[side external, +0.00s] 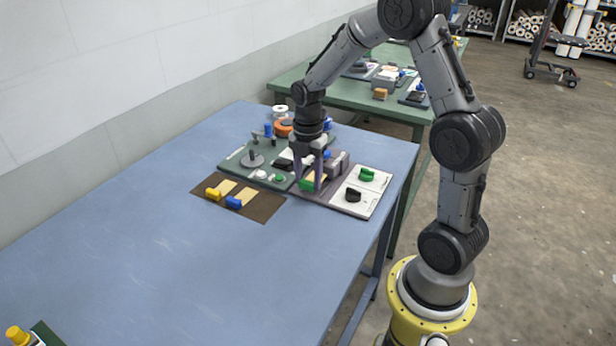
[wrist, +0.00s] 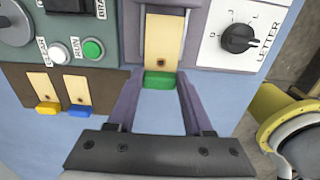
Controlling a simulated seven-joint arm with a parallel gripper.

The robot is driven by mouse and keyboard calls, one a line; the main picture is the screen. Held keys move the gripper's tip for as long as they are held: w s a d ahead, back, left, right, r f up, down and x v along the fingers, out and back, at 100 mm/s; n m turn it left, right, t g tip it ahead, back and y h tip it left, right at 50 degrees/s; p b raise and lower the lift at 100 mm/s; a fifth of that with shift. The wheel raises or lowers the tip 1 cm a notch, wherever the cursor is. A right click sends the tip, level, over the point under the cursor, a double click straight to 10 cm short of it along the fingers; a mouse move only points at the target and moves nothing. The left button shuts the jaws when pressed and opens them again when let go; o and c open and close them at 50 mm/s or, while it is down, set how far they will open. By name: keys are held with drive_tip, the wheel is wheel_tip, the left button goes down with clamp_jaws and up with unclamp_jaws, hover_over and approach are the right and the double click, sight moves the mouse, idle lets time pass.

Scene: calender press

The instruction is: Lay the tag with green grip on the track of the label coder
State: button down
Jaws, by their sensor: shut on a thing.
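The tag with green grip (wrist: 162,42) is a pale wooden strip with a dark hole; its green grip (wrist: 160,80) sits between the fingertips of my gripper (wrist: 160,84). In the side view my gripper (side external: 311,178) points down over the label coder (side external: 325,192), shut on the green grip (side external: 306,184). In the wrist view the strip lies lengthwise between the purple-grey sides of the coder's track (wrist: 195,45), its far end under a grey part. I cannot tell whether it touches the track floor.
A brown mat (side external: 266,212) holds a yellow-grip tag (side external: 213,193) and a blue-grip tag (side external: 234,202). A white panel with a green knob (side external: 367,174) and a black knob (side external: 353,195) is at the coder's right. A green control panel (side external: 230,158) is at its left. The front of the blue table (side external: 180,270) is mostly clear.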

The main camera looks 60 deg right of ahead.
drive_tip(key=shift+f, duration=0.25)
idle(0.4)
drive_tip(key=shift+f, duration=0.5)
drive_tip(key=shift+f, duration=0.7)
idle(1.2)
unclamp_jaws()
idle(0.4)
drive_tip(key=shift+r, duration=3.55)
